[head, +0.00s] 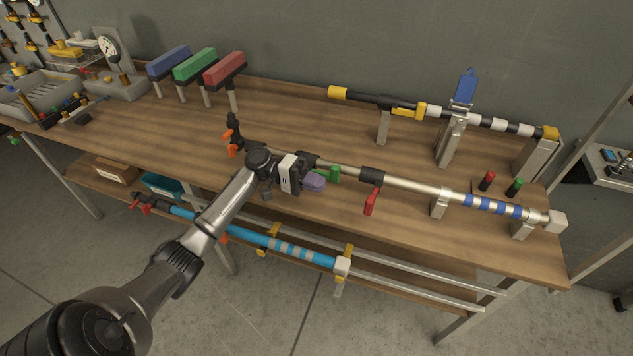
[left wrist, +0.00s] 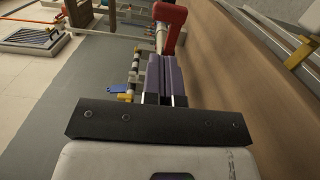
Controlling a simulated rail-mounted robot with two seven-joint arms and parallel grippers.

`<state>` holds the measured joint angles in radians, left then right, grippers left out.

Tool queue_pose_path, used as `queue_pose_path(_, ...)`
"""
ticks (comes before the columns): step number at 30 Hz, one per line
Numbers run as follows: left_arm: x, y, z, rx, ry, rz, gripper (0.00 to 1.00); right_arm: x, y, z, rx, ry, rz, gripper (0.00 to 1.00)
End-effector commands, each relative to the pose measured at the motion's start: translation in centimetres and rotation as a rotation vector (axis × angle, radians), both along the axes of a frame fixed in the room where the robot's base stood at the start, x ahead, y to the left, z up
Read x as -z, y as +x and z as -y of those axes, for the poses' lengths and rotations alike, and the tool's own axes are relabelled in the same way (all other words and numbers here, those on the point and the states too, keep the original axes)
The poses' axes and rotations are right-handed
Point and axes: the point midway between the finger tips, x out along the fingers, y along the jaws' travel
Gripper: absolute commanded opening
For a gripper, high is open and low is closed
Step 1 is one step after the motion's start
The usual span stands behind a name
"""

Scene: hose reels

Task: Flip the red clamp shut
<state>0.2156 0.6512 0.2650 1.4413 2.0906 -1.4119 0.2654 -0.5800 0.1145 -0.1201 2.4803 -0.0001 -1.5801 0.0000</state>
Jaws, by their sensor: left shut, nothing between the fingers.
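The red clamp (head: 370,202) is a lever on a black collar (head: 372,177) of the silver pole (head: 410,187). It hangs down, angled away from the pole. In the left wrist view the red clamp (left wrist: 171,28) stands just beyond the fingertips, with a small part of the pole showing beside it. My left gripper (head: 318,183) has purple fingers and is shut and empty, to the left of the red clamp and apart from it in the head view. In the left wrist view the shut fingers (left wrist: 166,62) point toward the red clamp. My right gripper is not in view.
A green clamp (head: 334,173) sits on the pole close by my left fingers. An orange clamp (head: 231,140) is at the pole's left end. A second pole (head: 480,121) rests on stands behind. A blue pole (head: 250,234) lies below. Bare wood (head: 290,115) lies behind the pole.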

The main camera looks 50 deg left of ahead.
Motion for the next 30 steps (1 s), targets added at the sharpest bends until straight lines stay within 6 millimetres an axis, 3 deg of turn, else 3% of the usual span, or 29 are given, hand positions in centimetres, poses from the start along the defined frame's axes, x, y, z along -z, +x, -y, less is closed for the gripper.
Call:
queue_pose_path(6,0.0,1.9,3.9,0.002,-0.001,0.002,0.00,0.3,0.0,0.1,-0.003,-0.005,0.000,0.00)
queue_pose_path(15,0.0,3.9,7.8,0.001,-0.001,0.003,0.00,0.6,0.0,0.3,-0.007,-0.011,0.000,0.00)
queue_pose_path(21,0.0,4.6,9.1,-0.001,0.001,0.002,0.00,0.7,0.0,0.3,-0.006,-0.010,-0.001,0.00)
queue_pose_path(30,0.0,4.7,9.5,0.000,0.000,0.001,0.00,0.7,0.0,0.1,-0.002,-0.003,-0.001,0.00)
